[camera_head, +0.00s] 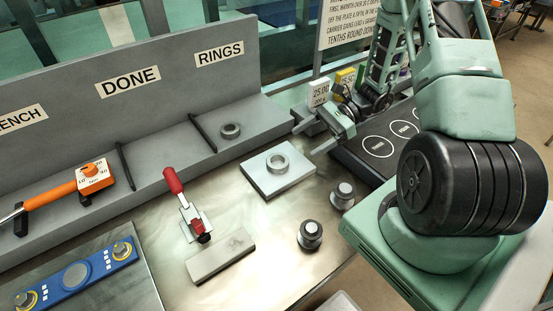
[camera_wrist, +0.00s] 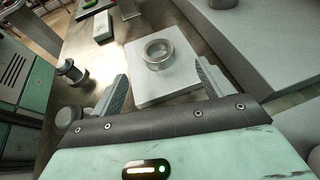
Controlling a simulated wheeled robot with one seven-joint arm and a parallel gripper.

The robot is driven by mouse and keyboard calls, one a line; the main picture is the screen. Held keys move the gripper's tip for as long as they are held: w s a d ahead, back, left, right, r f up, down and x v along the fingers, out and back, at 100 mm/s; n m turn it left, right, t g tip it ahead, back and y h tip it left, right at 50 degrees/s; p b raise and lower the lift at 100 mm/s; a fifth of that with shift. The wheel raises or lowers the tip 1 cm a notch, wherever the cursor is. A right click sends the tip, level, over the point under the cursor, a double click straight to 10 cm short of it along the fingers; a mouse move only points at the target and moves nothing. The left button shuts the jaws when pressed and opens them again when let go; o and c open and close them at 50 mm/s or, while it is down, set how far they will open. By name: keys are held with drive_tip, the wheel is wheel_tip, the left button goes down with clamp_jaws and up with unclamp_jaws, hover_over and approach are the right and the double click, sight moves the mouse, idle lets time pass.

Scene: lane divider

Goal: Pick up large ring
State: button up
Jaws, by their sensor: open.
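A grey metal ring (camera_head: 277,170) lies flat on a pale square plate (camera_head: 262,182) on the bench. In the wrist view the ring (camera_wrist: 157,64) sits on the plate (camera_wrist: 145,90), ahead of and between my open fingers. A second, smaller-looking ring (camera_head: 230,134) lies on the grey shelf under the RINGS label. My gripper (camera_head: 307,141) is open and empty, to the right of and above the plate. In the wrist view my gripper (camera_wrist: 161,72) has one finger on each side, apart from the ring.
The grey divider shelf (camera_head: 190,140) runs behind, with an orange torque wrench (camera_head: 75,185). Bare bench lies in front of the plate.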

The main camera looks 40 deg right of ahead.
sight(282, 164)
drive_tip(key=x, duration=0.3)
drive_tip(key=shift+a+f, duration=0.1)
drive_tip(key=shift+a, duration=0.15)
drive_tip(key=p+x, duration=0.1)
drive_tip(key=x, duration=0.1)
drive_tip(key=p+x, duration=0.1)
drive_tip(key=x, duration=0.1)
drive_tip(key=shift+s+a+f, duration=0.1)
drive_tip(key=shift+s+a, duration=0.05)
drive_tip(key=shift+a, duration=0.15)
drive_tip(key=shift+a+f, duration=0.3)
drive_tip(key=shift+a, duration=0.05)
drive_tip(key=c, duration=1.2)
drive_tip(key=shift+c, duration=0.2)
drive_tip(key=shift+r, duration=0.1)
